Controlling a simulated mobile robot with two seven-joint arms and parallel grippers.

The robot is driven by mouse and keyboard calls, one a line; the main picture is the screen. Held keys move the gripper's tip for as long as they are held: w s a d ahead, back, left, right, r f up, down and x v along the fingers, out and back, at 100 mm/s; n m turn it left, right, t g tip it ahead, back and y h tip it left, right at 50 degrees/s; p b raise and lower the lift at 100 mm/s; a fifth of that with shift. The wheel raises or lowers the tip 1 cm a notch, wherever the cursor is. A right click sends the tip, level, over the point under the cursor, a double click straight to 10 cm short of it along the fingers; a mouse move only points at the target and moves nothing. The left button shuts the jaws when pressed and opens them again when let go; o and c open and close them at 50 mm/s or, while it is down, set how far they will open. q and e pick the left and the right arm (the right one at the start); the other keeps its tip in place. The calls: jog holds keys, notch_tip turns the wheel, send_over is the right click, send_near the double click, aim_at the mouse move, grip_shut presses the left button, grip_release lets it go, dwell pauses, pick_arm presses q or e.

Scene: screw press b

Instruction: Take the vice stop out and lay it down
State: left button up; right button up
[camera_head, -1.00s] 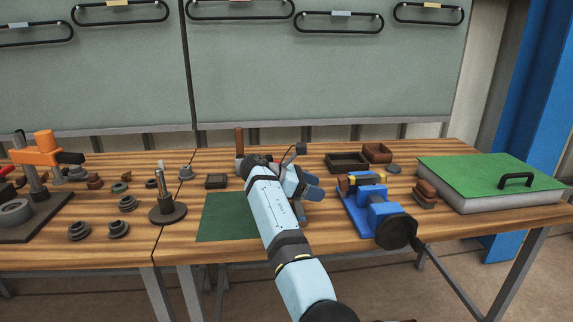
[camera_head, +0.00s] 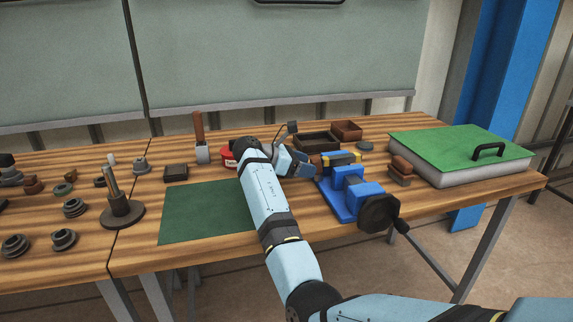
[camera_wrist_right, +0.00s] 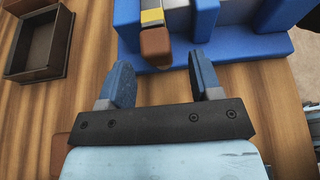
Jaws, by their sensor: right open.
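The blue vice (camera_head: 341,207) stands on the bench, its dark handwheel towards the front; it also shows in the right wrist view (camera_wrist_right: 240,48). What looks like the vice stop (camera_head: 342,158), a bar with a yellow band and a brown end, sits at the vice's jaws. In the right wrist view its brown end (camera_wrist_right: 155,46) sticks out towards my gripper. My right gripper (camera_wrist_right: 162,80) is open and empty, its blue fingers just short of the brown end, roughly either side of its line. In the head view this gripper (camera_head: 297,162) is left of the vice. My left gripper is not in view.
A green mat (camera_head: 195,212) lies bare left of my right arm. A dark tray (camera_head: 317,142) and a brown box (camera_head: 346,130) stand behind the vice. Brown blocks (camera_head: 400,171) and a green-topped case (camera_head: 460,150) are to its right. A red tin (camera_head: 228,157) is partly hidden.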

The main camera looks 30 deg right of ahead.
jog(key=x, duration=0.3)
jog(key=shift+f, duration=0.1)
jog(key=shift+d, duration=0.3)
jog(key=c, duration=0.9)
jog(key=shift+o, duration=1.4)
grip_shut()
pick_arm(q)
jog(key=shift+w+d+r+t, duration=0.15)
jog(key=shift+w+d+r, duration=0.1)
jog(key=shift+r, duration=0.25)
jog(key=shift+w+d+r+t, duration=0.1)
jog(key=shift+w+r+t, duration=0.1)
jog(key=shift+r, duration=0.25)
pick_arm(e)
jog(key=shift+r, duration=0.25)
